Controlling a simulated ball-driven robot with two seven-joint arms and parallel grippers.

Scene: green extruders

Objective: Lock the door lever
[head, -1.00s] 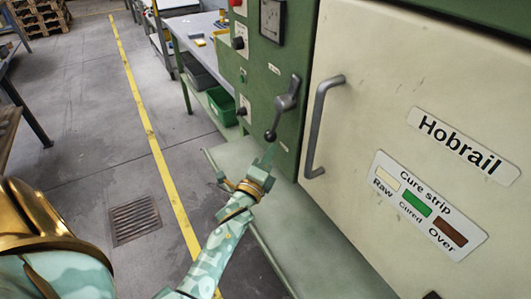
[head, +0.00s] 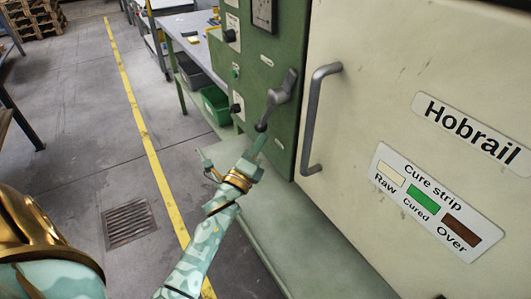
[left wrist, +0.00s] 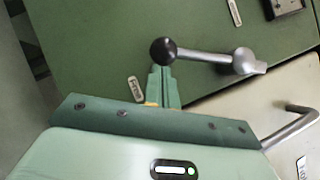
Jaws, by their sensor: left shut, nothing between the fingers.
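The door lever (head: 279,97) is a grey handle with a dark ball knob on the green machine panel, left of the cream door (head: 400,60). In the head view it hangs down, its knob at the lower left end. In the left wrist view the lever (left wrist: 205,56) runs from its pivot at the right to the dark knob at the left. My left gripper (head: 260,140) is shut and empty, its fingertips right at the knob. In the left wrist view the fingertips (left wrist: 163,76) are just below the knob; I cannot tell whether they touch it. My right gripper is not in view.
A grey door handle (head: 315,120) stands out to the right of the lever. A green ledge (head: 290,225) runs below the door. A workbench (head: 185,40) with a green bin (head: 217,104) stands behind at the left.

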